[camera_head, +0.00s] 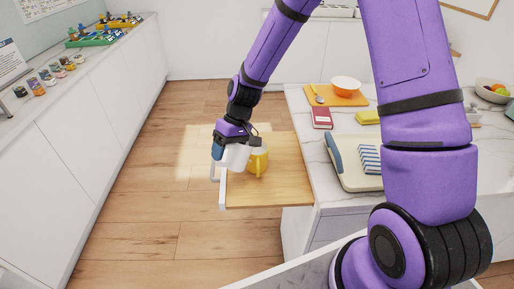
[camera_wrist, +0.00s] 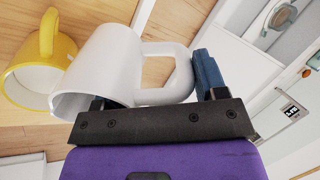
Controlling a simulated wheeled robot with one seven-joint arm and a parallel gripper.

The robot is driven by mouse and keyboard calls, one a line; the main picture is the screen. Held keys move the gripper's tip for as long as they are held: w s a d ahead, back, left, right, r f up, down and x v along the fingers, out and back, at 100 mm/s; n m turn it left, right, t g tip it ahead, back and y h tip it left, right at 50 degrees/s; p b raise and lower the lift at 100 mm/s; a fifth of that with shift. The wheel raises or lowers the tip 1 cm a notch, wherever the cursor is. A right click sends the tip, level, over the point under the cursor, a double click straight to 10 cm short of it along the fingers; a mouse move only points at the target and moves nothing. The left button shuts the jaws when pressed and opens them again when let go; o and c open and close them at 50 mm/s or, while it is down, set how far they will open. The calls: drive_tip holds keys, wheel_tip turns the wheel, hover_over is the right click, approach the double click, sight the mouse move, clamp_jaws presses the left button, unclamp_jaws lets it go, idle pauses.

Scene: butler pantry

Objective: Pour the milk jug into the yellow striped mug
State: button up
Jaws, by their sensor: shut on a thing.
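The white milk jug (camera_wrist: 105,58) is held by its handle (camera_wrist: 180,68) in my gripper (camera_wrist: 155,88). One blue finger shows beside the handle; the other finger is mostly hidden behind the jug. In the head view the jug (camera_head: 236,157) hangs under my gripper (camera_head: 232,143), just left of the yellow mug (camera_head: 259,161). The mug stands on the wooden pull-out surface (camera_head: 280,180). In the wrist view the yellow mug (camera_wrist: 50,45), pale inside, is left of the jug's mouth. I cannot tell the jug's exact tilt, and no milk shows.
Floor left of the surface is clear.

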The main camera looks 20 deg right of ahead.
drive_tip(key=shift+a+r+h, duration=0.15)
drive_tip(key=shift+r+h, duration=0.1)
drive_tip(key=shift+h, duration=0.35)
drive_tip(key=shift+r+t+h, duration=0.25)
drive_tip(key=shift+t+h, duration=0.35)
drive_tip(key=shift+h, duration=0.1)
